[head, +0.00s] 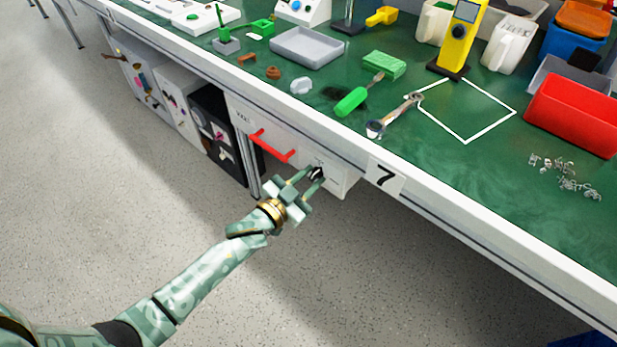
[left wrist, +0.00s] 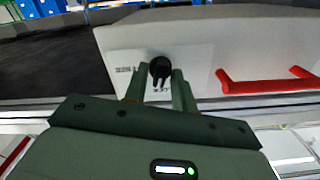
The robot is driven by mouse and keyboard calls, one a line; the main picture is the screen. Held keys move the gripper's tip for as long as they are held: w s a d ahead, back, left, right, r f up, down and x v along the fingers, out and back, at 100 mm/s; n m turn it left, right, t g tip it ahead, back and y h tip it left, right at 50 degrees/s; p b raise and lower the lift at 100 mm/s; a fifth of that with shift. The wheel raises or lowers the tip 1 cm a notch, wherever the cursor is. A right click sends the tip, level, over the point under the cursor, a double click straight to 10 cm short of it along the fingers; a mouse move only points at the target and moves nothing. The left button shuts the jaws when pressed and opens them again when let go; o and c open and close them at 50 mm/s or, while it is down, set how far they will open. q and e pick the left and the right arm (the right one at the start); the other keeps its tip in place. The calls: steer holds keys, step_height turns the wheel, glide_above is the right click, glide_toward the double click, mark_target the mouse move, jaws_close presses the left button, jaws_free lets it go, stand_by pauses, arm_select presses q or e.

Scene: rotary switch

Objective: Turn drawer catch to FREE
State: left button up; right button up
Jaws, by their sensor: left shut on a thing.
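The drawer catch is a small black rotary knob (head: 316,174) on the white drawer front (head: 338,184) under the bench. My left gripper (head: 309,182) reaches it from the front, shut on the knob. In the left wrist view the black knob (left wrist: 160,68) sits between the tips of my left gripper (left wrist: 158,77). Small dark lettering shows beside and below the knob there, upside down and too blurred to read surely. Which mark the knob points to cannot be told. A red handle (head: 272,146) is on the same drawer front, and the drawer looks closed. My right gripper is not in view.
The green bench top (head: 440,150) has a white edge with a "7" label (head: 386,177) just right of the drawer. A wrench (head: 393,115), a green-handled tool (head: 351,101) and a red bin (head: 575,113) lie above. The floor in front is clear.

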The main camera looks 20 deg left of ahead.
arm_select(q)
steer(key=shift+m, duration=1)
steer(key=m, duration=0.4)
steer(key=shift+d+f+m+p, duration=0.1)
steer(key=shift+m+p, duration=0.2)
steer(key=shift+p, duration=0.1)
steer(key=m, duration=0.4)
steer(key=shift+f, duration=0.1)
steer(key=shift+m+b, duration=0.4)
steer(key=shift+m, duration=1.7)
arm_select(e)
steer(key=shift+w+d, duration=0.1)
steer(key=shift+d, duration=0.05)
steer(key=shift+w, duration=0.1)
